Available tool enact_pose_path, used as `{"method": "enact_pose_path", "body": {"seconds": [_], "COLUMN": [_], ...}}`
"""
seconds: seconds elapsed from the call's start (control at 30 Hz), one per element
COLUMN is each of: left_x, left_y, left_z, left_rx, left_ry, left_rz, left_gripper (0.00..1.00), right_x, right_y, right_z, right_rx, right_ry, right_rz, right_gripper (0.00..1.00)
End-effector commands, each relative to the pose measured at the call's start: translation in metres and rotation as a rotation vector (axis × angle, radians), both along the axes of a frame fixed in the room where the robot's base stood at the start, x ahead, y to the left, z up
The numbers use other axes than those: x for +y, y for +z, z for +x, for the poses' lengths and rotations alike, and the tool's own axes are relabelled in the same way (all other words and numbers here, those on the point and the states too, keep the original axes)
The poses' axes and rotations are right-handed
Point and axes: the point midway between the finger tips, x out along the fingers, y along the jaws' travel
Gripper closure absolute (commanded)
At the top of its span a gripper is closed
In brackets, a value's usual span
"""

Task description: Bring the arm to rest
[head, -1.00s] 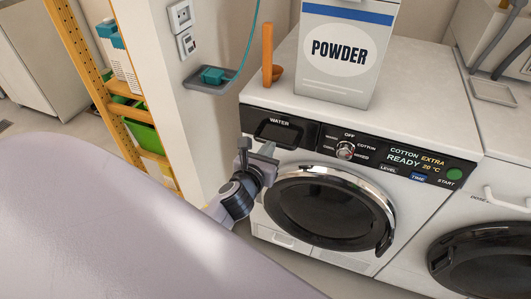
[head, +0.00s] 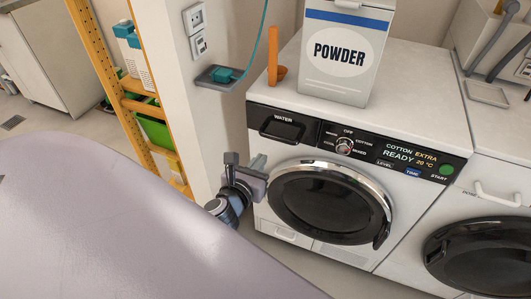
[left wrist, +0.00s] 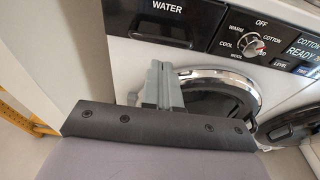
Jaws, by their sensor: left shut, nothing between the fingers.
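My left gripper (head: 258,164) is in front of the left side of the washing machine (head: 420,118), left of its round door (head: 325,203). Its fingers are together and hold nothing. In the left wrist view the shut fingers (left wrist: 161,85) show in front of the machine, below the WATER drawer (left wrist: 160,20). I cannot tell from these views how close they are to the machine's front. My right gripper is out of view.
A POWDER box (head: 345,55) and an orange scoop (head: 274,60) stand on the machine. A wall post with a small shelf (head: 220,80) and an orange ladder (head: 100,65) are at the left. A second machine (head: 500,170) stands at the right.

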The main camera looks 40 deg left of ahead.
Motion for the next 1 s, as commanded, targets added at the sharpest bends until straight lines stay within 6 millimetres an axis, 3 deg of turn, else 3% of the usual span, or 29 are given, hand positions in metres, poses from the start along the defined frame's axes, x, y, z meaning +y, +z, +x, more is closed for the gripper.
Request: {"method": "enact_pose_path", "body": {"seconds": [0.1, 0.3, 0.73, 0.87, 1.0], "left_x": [-0.005, -0.01, -0.013, -0.018, -0.029], "left_y": [0.004, 0.008, 0.009, 0.002, -0.013], "left_z": [-0.02, -0.04, -0.047, -0.052, -0.064], "left_rx": [0.002, 0.001, 0.0, 0.003, 0.011], "left_ry": [-0.001, 0.0, 0.002, 0.022, 0.088], "left_rz": [0.0, 0.001, -0.023, -0.189, -0.555], "left_gripper": [1.0, 1.0, 1.0, 1.0, 1.0], "right_x": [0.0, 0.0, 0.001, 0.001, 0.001], "right_y": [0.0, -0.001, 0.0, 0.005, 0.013], "right_z": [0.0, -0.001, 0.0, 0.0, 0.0], "right_rx": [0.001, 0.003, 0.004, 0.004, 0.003], "right_ry": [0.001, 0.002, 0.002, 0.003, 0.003], "right_rz": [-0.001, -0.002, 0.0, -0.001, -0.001], "right_gripper": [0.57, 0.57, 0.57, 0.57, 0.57]}}
